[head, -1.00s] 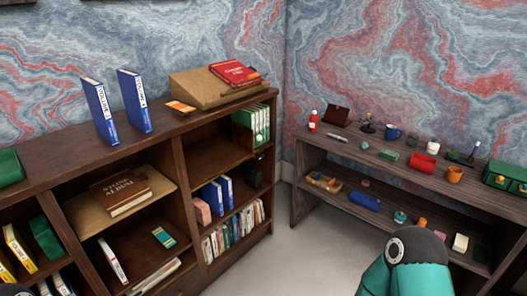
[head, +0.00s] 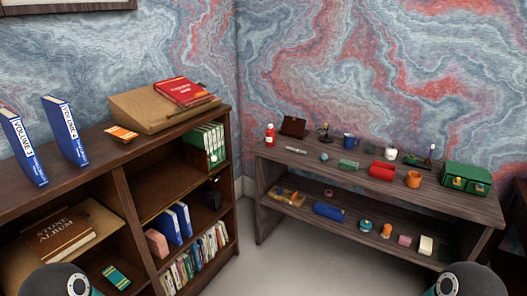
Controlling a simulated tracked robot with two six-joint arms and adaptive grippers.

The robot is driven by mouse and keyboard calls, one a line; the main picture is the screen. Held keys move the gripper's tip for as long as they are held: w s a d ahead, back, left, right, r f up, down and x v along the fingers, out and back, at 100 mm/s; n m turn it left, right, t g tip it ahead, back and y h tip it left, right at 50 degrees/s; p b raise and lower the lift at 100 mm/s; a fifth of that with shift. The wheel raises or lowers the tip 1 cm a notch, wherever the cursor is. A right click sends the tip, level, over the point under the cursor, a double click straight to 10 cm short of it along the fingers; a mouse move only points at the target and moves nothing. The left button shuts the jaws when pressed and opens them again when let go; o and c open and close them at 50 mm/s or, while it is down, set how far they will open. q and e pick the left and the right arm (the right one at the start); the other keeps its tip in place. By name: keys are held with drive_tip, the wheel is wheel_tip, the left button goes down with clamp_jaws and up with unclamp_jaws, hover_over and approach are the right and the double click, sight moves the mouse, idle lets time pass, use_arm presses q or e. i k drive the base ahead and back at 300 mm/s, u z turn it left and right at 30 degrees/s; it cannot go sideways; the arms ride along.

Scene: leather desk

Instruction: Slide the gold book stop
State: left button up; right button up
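I cannot clearly make out a gold book stop in the head view. A row of green-and-white books (head: 203,146) stands upright in the upper right compartment of the brown bookcase (head: 122,192). A small shape at the front end of that row is too small to identify. Neither of my grippers is in view. Only dark, rounded parts of my arms show at the bottom left and bottom right edges.
Blue books (head: 176,222) stand lower. A grey-brown desk (head: 345,172) with many small items is at right; open floor (head: 285,262) lies between.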

sight(196, 157)
drive_tip(key=z, duration=0.25)
drive_tip(key=i, duration=1.75)
drive_tip(key=u, duration=0.9)
drive_tip(key=k, duration=0.7)
drive_tip(key=u, duration=0.2)
drive_tip(key=i, duration=0.8)
drive_tip(key=z, duration=0.1)
